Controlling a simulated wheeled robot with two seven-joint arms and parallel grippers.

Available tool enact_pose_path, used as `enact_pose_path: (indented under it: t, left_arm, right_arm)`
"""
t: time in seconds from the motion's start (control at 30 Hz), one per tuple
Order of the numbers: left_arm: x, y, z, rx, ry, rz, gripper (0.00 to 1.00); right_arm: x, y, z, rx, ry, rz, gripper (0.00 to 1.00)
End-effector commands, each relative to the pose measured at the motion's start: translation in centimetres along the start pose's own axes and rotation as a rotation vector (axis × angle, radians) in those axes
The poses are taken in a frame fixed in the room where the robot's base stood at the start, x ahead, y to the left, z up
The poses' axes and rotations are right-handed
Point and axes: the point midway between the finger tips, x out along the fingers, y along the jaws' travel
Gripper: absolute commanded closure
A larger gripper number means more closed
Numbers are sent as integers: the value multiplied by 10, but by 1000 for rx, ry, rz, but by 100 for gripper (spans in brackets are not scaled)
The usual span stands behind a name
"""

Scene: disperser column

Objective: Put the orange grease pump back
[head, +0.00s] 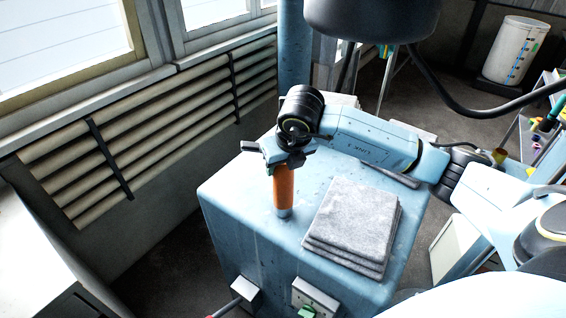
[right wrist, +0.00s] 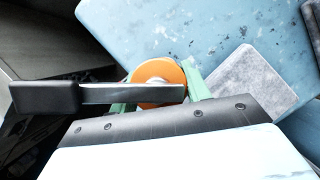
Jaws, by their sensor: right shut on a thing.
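The orange grease pump (head: 284,188) stands upright on the light blue cabinet top (head: 235,190), left of a stack of grey cloths. Its lower end is grey and appears to touch the surface. My right gripper (head: 281,160) is above it and shut on its upper part, coming down from above. In the right wrist view the pump's round orange top (right wrist: 158,72) sits between the green fingers, with a dark-handled lever (right wrist: 100,94) across it. My left gripper is not in view.
A stack of folded grey cloths (head: 352,222) lies right of the pump. A wall radiator (head: 165,115) runs behind at left. Control boxes (head: 314,298) are on the cabinet's front.

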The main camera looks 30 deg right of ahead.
Motion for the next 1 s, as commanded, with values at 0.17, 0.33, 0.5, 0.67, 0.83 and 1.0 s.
enact_pose_path:
  t: [0.17, 0.33, 0.5, 0.67, 0.83, 1.0]
  left_arm:
    - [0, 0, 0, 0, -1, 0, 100]
    - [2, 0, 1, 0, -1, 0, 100]
    - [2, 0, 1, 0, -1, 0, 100]
    - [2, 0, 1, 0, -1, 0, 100]
    - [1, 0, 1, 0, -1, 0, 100]
    - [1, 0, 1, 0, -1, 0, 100]
  right_arm:
    - [1, 0, 2, 0, -9, 2, 100]
    - [2, 0, 1, 0, -9, 2, 100]
    - [4, 0, -1, 0, -3, 1, 36]
    - [4, 0, -1, 0, -3, 0, 31]
    - [3, 0, -1, 0, -3, 0, 31]
    - [-12, 0, 1, -1, -7, 2, 31]
